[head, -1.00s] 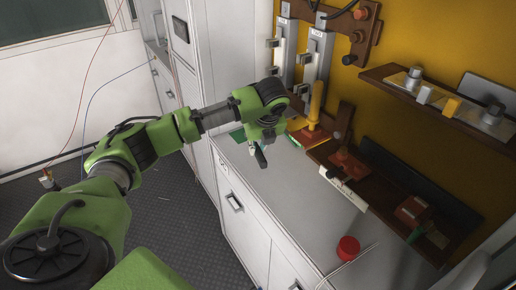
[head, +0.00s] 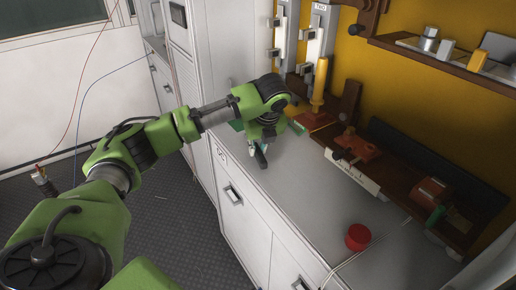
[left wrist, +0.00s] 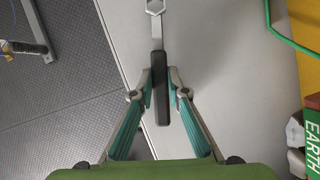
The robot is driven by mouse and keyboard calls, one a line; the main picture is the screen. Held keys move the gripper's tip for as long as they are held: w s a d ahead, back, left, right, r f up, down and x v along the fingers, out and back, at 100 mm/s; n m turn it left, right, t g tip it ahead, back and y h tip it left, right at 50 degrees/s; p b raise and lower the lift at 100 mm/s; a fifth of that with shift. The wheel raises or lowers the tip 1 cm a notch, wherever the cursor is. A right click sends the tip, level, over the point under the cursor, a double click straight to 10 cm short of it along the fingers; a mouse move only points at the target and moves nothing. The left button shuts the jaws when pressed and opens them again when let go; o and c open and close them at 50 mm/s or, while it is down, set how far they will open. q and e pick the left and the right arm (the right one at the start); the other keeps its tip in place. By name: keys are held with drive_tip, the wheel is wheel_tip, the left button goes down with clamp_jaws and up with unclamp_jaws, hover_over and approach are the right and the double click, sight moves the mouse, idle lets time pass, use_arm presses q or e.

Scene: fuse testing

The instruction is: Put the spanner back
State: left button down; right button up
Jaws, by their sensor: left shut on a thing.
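My left gripper (head: 260,158) is low over the grey worktop (head: 310,200), near its front edge. In the left wrist view the gripper (left wrist: 160,78) is shut on the spanner (left wrist: 161,95). The spanner has a black handle and a silver ring-like head (left wrist: 155,6), which points away from the gripper and is cut off by the top of the picture. In the head view the spanner is small and mostly hidden by the gripper. I cannot tell whether it touches the worktop. My right gripper is not in view.
A red round object (head: 358,237) stands toward the worktop's front right. Brown fixtures (head: 357,149) line the back. A green block marked EARTH (left wrist: 313,140) and a green cable (left wrist: 290,35) are at right in the wrist view. The middle worktop is clear.

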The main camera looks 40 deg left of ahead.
use_arm(q)
drive_tip(key=shift+f, duration=0.4)
drive_tip(key=c, duration=1.9)
unclamp_jaws()
drive_tip(key=v, duration=1.2)
drive_tip(key=shift+f, duration=0.1)
